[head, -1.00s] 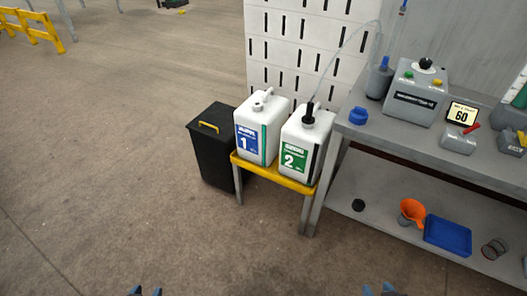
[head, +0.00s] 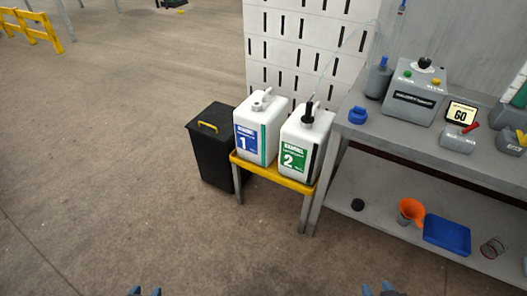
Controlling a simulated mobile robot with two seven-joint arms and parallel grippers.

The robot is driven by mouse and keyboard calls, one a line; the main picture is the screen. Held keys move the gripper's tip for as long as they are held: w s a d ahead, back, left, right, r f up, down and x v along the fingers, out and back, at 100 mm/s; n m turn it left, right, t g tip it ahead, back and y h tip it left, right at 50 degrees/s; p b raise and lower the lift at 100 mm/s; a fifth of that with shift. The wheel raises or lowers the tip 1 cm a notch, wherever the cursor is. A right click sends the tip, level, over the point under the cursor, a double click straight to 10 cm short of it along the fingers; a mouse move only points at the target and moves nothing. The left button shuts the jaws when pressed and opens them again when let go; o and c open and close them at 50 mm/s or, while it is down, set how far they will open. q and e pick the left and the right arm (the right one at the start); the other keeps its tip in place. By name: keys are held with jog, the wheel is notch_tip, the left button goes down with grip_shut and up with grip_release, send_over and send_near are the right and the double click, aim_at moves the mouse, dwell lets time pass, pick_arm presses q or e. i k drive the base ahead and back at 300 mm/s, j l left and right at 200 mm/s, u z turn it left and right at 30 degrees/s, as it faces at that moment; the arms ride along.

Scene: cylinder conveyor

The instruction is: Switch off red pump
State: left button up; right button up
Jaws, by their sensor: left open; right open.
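A grey box (head: 413,97) with a black knob on top, a green button and a yellow button stands on the workbench at the right. To its right, a small grey device (head: 457,143) has a red lever (head: 470,127) on it. I cannot tell which of these is the red pump. A small display reading 60 (head: 461,113) stands behind the lever device. My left gripper (head: 145,292) and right gripper (head: 380,290) show only as tips at the bottom edge, open and empty, far from the workbench.
White canister 1 (head: 258,125) and canister 2 (head: 300,150) stand on a yellow-topped stand (head: 275,174) beside a black bin (head: 212,150). The lower shelf holds an orange funnel (head: 410,211) and a blue tray (head: 447,236). The floor in front is clear.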

aim_at(475, 124)
jog(key=z, duration=1.45)
